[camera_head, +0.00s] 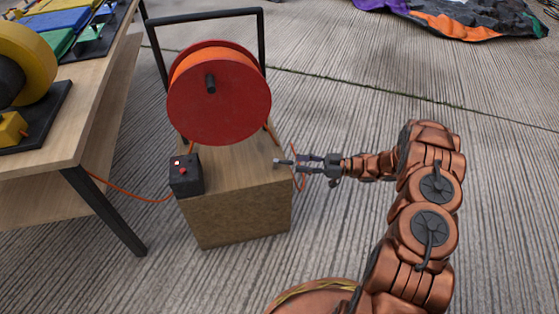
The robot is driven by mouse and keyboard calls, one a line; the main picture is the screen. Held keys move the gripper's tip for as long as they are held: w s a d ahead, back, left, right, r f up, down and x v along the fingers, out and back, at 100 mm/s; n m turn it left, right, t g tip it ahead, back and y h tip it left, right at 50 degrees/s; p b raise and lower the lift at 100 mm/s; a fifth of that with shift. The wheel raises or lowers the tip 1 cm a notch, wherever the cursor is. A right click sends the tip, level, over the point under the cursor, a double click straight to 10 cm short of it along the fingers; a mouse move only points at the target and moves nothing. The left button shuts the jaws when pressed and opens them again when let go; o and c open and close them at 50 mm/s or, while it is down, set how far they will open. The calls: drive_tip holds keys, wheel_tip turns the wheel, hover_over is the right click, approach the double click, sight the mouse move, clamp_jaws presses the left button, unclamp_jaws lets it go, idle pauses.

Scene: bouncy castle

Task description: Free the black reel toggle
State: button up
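A red reel (219,105) wound with orange line stands in a black frame (204,14) on a wooden box. A black crank knob (210,84) sticks out of its face. A small dark grey bar (282,162) lies at my fingertips, over the box's right edge; it may be the toggle, but it is too small to be sure.
The wooden box (243,213) carries a black control box (186,175) with a red button at its front left. An orange cable (130,191) runs from it to a wooden table (78,143) at left. The concrete floor at right is clear; crumpled fabric (460,20) lies far back.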

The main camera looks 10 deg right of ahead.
sight(279, 162)
drive_tip(key=b+x, duration=0.1)
drive_tip(key=x, duration=0.5)
drive_tip(key=shift+f+b, duration=0.15)
drive_tip(key=shift+b, duration=0.25)
drive_tip(key=shift+b+x, duration=0.3)
drive_tip(key=shift+x, duration=0.8)
clamp_jaws()
